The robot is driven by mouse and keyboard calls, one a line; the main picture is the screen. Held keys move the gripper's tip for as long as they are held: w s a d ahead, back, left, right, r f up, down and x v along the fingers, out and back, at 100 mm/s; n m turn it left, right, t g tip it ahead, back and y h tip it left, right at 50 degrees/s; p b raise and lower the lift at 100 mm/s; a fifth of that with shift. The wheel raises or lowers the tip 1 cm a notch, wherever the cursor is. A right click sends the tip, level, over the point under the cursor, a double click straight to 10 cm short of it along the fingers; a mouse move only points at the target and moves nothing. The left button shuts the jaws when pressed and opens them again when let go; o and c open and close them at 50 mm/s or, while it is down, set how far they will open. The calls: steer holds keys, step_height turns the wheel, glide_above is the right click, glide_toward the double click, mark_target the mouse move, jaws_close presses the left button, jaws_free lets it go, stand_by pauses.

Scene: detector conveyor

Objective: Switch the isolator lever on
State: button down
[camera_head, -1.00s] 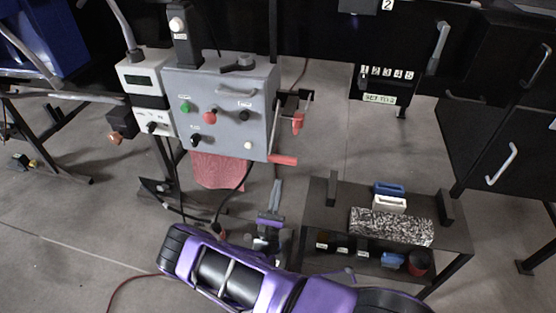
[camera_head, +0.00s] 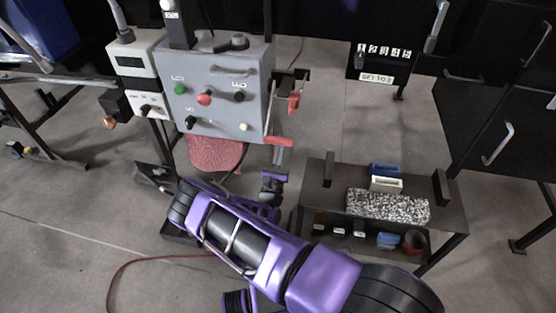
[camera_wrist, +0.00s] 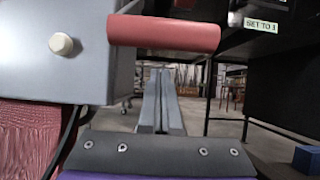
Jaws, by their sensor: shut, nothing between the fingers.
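The isolator lever's red grip (camera_head: 279,140) sticks out to the right at the lower right side of the grey control box (camera_head: 222,118). In the wrist view the red grip (camera_wrist: 163,33) runs level across the upper middle. The lever arm appears to hang down along the box's side. My gripper (camera_head: 278,157) is below the red grip, close under it in the head view. In the wrist view its shut fingers (camera_wrist: 161,100) point forward with nothing between them. I cannot tell whether they touch the grip.
A red part (camera_head: 293,103) hangs on a bracket right of the box. A low dark table (camera_head: 318,180) with a speckled block (camera_head: 388,206) and blue and white pieces stands to the right. A red cloth-like piece (camera_head: 215,152) hangs below the box. A thin red cable (camera_head: 125,268) lies on the floor.

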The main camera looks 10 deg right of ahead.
steer(key=shift+s+a+r, duration=0.3)
steer(key=shift+s+r, duration=0.2)
steer(key=shift+s, duration=0.2)
steer(key=shift+s+a+r, duration=0.25)
steer(key=shift+s+r, duration=0.2)
steer(key=shift+s, duration=0.2)
steer(key=shift+r, duration=0.15)
